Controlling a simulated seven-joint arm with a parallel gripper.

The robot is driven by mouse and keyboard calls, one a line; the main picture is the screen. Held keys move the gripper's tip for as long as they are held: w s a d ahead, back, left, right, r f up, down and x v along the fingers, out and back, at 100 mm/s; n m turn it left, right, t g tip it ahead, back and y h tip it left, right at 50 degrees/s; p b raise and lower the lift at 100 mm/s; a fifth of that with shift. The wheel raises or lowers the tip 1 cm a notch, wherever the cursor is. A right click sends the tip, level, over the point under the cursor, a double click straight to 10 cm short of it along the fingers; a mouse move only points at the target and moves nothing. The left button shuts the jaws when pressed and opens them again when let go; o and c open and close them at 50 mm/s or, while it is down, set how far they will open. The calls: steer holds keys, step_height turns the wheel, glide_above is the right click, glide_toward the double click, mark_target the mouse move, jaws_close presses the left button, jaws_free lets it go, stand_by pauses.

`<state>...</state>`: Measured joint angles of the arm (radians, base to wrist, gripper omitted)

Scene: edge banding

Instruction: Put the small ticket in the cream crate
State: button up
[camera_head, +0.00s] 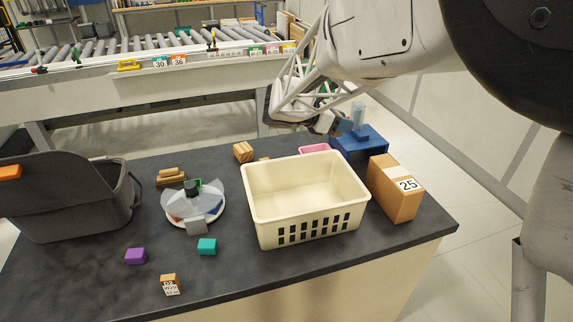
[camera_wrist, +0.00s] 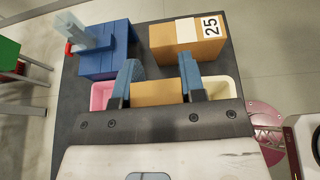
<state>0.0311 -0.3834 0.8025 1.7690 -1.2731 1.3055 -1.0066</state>
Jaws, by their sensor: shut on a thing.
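The cream crate (camera_head: 305,195) stands upright on the dark table, with its visible inside empty. My gripper (camera_head: 338,124) is above and behind the crate's far right side in the head view. In the wrist view my gripper's blue fingers (camera_wrist: 158,88) are shut on a plain tan piece (camera_wrist: 158,94); I see no print on it. Part of the crate's rim (camera_wrist: 228,88) shows right of the fingers. A small tan block with a white printed label (camera_head: 170,286), ticket-like, lies at the table's front left. I cannot tell which piece is the small ticket.
A cardboard box marked 25 (camera_head: 396,190) stands right of the crate. A blue dispenser (camera_head: 358,142) and a pink tray (camera_head: 314,148) are behind it. A round dish (camera_head: 194,207), purple block (camera_head: 136,256), teal block (camera_head: 207,246) and dark bin (camera_head: 62,205) are left.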

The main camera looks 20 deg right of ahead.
steer(key=f, duration=1.7)
steer(key=shift+s, duration=0.3)
steer(key=shift+f, duration=2.85)
steer(key=shift+f, duration=2.05)
steer(key=shift+f, duration=0.15)
steer(key=o, duration=0.9)
